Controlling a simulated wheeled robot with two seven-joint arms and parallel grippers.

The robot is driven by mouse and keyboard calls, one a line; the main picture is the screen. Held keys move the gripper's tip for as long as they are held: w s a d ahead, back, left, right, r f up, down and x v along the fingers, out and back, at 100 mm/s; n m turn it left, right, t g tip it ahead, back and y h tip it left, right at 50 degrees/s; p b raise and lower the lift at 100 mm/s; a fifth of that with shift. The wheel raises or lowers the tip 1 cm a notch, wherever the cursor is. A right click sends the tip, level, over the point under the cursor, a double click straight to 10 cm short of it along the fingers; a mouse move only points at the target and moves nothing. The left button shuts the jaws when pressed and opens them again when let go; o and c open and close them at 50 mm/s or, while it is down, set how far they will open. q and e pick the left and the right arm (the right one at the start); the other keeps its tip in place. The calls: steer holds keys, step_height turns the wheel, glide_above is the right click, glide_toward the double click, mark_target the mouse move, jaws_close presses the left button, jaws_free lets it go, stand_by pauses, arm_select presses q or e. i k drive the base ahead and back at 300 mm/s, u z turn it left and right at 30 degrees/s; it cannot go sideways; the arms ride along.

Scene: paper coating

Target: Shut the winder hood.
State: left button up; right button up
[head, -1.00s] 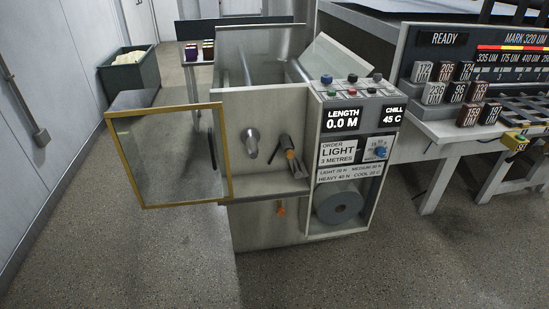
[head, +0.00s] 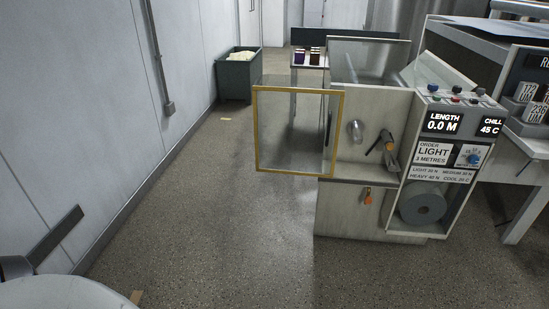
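The winder hood (head: 291,132), a clear panel in a yellow frame with a dark handle at its right side, stands open. It juts out to the left from the front of the grey winder (head: 352,211), leaving the spindle (head: 355,132) and the dark fitting beside it uncovered. A dark flat bar and a white rounded part of mine show at the lower left, far from the hood. I cannot make out whether the bar is a finger of my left gripper. My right gripper is out of view.
Open floor (head: 230,220) lies left of the winder and in front of it. A wall (head: 90,110) runs along the left. A green bin (head: 237,82) stands at the back. A paper roll (head: 422,207) sits low in the winder. Another bench begins at the right.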

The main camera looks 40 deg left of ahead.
mark_target(328, 92)
steer(key=k, duration=1.35)
steer(key=u, duration=0.8)
steer(key=i, duration=0.95)
